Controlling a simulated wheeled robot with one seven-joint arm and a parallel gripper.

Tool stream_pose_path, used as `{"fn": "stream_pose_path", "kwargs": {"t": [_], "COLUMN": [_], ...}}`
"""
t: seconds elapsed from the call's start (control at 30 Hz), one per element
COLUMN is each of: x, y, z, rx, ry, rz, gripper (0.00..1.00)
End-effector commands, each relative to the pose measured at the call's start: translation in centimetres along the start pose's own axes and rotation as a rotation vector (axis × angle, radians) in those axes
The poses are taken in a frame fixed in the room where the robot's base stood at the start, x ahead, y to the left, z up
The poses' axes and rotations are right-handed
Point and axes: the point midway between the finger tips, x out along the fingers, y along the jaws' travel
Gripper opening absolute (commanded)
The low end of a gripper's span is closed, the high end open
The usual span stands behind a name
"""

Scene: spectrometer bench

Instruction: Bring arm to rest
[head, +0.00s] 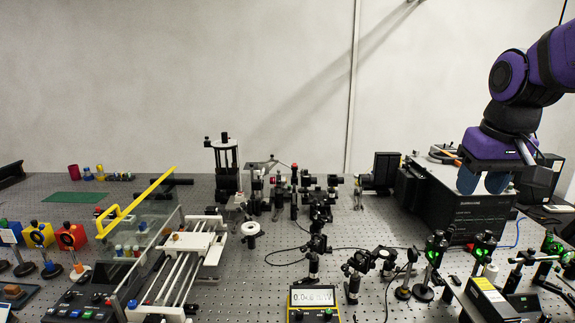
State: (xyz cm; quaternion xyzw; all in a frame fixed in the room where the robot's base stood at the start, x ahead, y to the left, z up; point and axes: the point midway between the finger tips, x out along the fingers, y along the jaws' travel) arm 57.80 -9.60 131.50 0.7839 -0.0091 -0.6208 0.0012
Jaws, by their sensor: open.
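My arm comes in from the upper right, in purple and black. My gripper (482,182) points down at the right of the view, in front of or over a large black box (468,213) with a pale top. Its two grey-blue fingers are a little apart, with nothing visible between them. I cannot tell how far the fingertips are from the box.
A perforated optical bench (345,235) fills the lower view. Optical mounts (320,215) stand mid-bench. A railed stage (180,265) with a yellow-edged clear panel (140,205) is left. A yellow meter (312,303) sits in front. A green mat (75,198) lies back left.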

Motion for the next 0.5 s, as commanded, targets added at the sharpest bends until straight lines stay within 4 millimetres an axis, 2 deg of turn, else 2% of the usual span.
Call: {"fn": "stream_pose_path", "kwargs": {"t": [0.03, 0.2, 0.4, 0.5], "x": [-0.9, -2.6, -3.6, -3.7], "y": [-0.4, -1.3, -2.1, -2.4], "z": [1.4, 5.9, 10.9, 12.7], "rx": [-0.001, -0.005, -0.007, -0.006], "ry": [0.026, 0.096, 0.174, 0.202], "rz": [0.000, -0.004, -0.012, -0.015], "gripper": [0.45, 0.45, 0.45, 0.45]}}
